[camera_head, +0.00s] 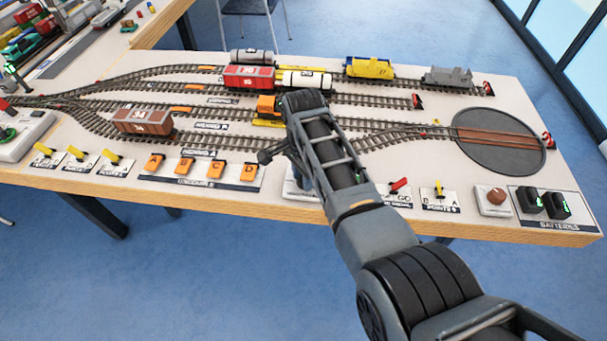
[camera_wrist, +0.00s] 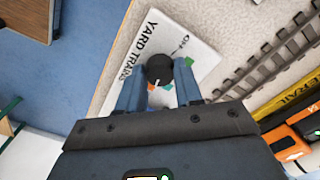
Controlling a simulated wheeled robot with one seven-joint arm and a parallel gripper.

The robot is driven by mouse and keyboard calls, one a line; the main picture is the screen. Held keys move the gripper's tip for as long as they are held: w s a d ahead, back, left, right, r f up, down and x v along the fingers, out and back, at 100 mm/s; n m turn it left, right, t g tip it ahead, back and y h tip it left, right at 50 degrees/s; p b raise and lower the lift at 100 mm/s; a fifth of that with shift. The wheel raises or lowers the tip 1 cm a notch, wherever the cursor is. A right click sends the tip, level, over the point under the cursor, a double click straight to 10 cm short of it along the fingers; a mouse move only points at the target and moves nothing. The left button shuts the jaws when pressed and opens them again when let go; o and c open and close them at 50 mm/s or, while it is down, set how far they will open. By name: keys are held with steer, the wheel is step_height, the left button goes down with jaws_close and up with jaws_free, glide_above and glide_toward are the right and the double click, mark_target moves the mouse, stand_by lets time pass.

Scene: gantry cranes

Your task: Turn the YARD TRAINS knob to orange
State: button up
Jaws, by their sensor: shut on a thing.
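The exact setting is hard to tell. My gripper (camera_wrist: 158,75) has its two blue fingers on either side of the knob, shut on it. In the head view, my arm hides the knob and most of its panel (camera_head: 296,188).
Model tracks run behind the panel, with an orange locomotive (camera_head: 267,106) close to my arm. Orange switches (camera_head: 215,169) stand left along the front edge. A red lever (camera_head: 399,185), a yellow points lever (camera_head: 439,189) and a turntable (camera_head: 498,142) are to the right.

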steer(key=shift+w, duration=0.1)
steer(key=o, duration=1)
steer(key=shift+o, duration=0.2)
steer(key=shift+r, duration=3.95)
